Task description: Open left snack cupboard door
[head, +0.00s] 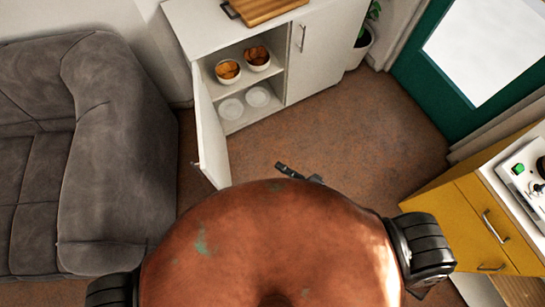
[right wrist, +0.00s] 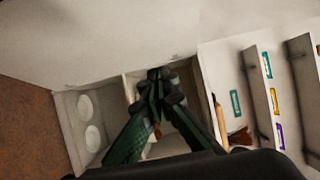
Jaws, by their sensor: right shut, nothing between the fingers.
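The white snack cupboard (head: 247,33) stands at the top of the head view. Its left door (head: 210,130) is swung wide open, its free edge pointing toward me, with a small handle near the lower end. Its right door (head: 311,48) is closed. Inside the open side are two bowls of snacks (head: 243,65) above and white plates (head: 243,103) below. My right gripper (head: 284,168) is right of the open door and apart from it, mostly hidden by my body. In the right wrist view its fingers (right wrist: 158,78) are closed together and empty. My left gripper is not visible.
A grey sofa (head: 105,150) stands left of the door. A wooden board (head: 262,8) lies on the cupboard top. Yellow drawers (head: 470,220) are at the right, near a green-framed panel (head: 425,65). Brown floor (head: 365,135) is clear between the cupboard and the drawers.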

